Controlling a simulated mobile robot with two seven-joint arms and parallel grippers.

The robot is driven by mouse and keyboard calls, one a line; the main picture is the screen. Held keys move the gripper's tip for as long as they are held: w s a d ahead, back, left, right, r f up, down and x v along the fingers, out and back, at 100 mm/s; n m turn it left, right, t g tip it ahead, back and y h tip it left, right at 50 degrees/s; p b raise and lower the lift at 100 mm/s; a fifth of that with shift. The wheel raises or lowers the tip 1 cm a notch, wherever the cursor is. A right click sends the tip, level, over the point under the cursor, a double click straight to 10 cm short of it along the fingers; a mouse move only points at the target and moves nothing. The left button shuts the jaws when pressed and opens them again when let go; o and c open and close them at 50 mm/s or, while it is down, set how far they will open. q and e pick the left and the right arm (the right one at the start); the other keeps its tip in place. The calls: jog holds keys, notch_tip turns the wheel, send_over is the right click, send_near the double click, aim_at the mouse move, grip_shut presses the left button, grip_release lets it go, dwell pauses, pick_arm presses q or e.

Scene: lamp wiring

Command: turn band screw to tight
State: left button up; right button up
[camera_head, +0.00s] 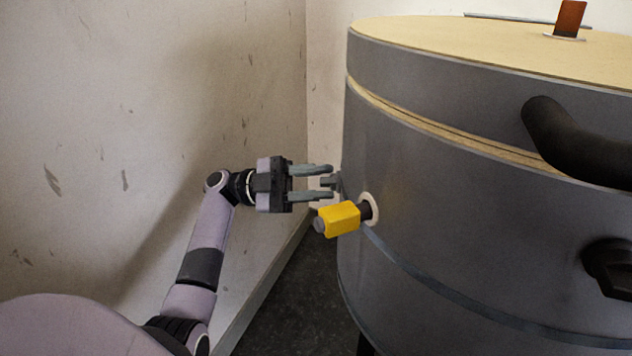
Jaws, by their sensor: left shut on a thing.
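My left gripper (325,183) comes in from the left, level, with its two grey fingers pointing right at the side of a large dark grey drum (440,220). It is shut on a small grey piece (329,181) at the drum's left edge, which seems to be the band screw. The piece is small and partly hidden by the fingers, so its turn angle cannot be told. A blue-grey band (430,283) runs around the lower side of the drum. My right gripper is out of view.
A yellow block-shaped fitting (338,219) sticks out of the drum just below my left fingers. A curved black handle (575,145) and a black knob (610,267) are on the drum's right side. Pale walls (120,110) stand behind and left of my arm.

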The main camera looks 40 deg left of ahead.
pick_arm(q)
jog(key=shift+r+m+g+y, duration=0.1)
jog(key=shift+m+g+y, duration=0.3)
jog(key=shift+m, duration=1.1)
jog(key=shift+f+m+g+y, duration=0.1)
jog(key=shift+m+g+y, duration=0.35)
jog(key=shift+m, duration=1.05)
jog(key=shift+r+m+g+y, duration=0.1)
jog(key=shift+m+g+y, duration=0.3)
jog(key=shift+m, duration=1.1)
jog(key=o, duration=0.7)
jog(key=shift+d, duration=0.1)
